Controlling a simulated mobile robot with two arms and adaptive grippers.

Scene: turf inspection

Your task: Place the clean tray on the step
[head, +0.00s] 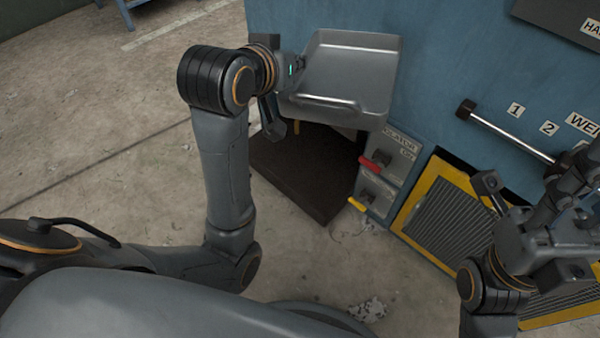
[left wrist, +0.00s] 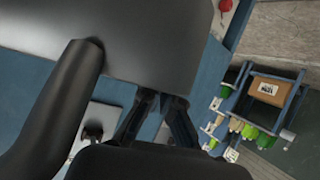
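A grey metal tray (head: 350,72) with raised sides and a bar along its front edge is in front of the blue machine in the head view. Its underside or side seems to fill the top of the left wrist view (left wrist: 150,35). My left gripper (head: 285,92) is at the tray's left edge. In the left wrist view, its fingers (left wrist: 160,105) converge, but their tips are hidden by the grey surface, so the grip is unclear. A low dark brown platform (head: 300,175), perhaps the step, lies below the tray. My right gripper (head: 522,178) is open and apparently empty at the right.
The blue machine (head: 455,60) stands behind, with a switch panel (head: 400,150) bearing red and yellow handles beside the platform. A yellow-framed grille (head: 435,215) and a horizontal bar (head: 510,135) are near my right arm.

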